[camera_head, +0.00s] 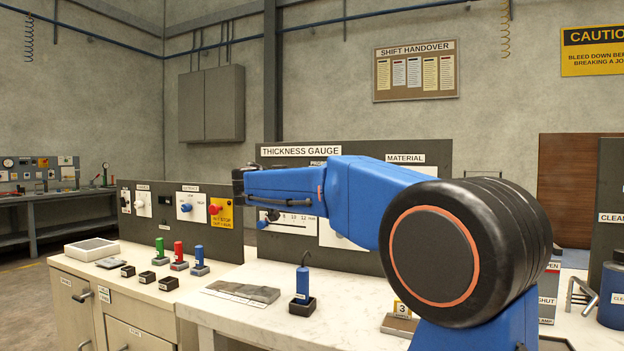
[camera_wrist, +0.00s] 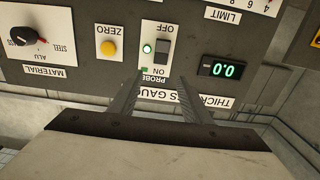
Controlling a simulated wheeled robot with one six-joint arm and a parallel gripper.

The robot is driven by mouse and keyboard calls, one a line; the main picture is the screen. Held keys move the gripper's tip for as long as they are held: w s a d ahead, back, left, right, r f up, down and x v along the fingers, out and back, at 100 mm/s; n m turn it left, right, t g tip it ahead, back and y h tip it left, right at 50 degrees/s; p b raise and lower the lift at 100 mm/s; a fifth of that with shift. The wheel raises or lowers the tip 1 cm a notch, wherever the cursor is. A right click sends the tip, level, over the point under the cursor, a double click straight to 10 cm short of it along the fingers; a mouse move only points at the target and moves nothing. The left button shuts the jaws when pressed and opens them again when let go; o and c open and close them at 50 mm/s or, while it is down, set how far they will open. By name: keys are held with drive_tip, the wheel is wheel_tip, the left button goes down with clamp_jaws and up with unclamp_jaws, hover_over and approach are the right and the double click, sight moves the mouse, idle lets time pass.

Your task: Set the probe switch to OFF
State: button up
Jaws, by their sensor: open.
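The probe switch (camera_wrist: 162,50) is a dark rocker on a white plate in the wrist view, which shows the panel upside down. OFF is printed above it in the picture and ON below. A green lamp (camera_wrist: 147,48) beside it is lit. I cannot tell for sure which way the rocker is tipped. My gripper (camera_wrist: 157,82) is open and empty, its two fingers reaching toward the plate near the ON end. In the head view, my arm hides the switch on the thickness gauge panel (camera_head: 270,163).
In the wrist view, a yellow ZERO button (camera_wrist: 108,48), a MATERIAL knob (camera_wrist: 25,37) and a lit display reading 0.0 (camera_wrist: 221,69) flank the switch.

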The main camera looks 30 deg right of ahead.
drive_tip(key=x, duration=1)
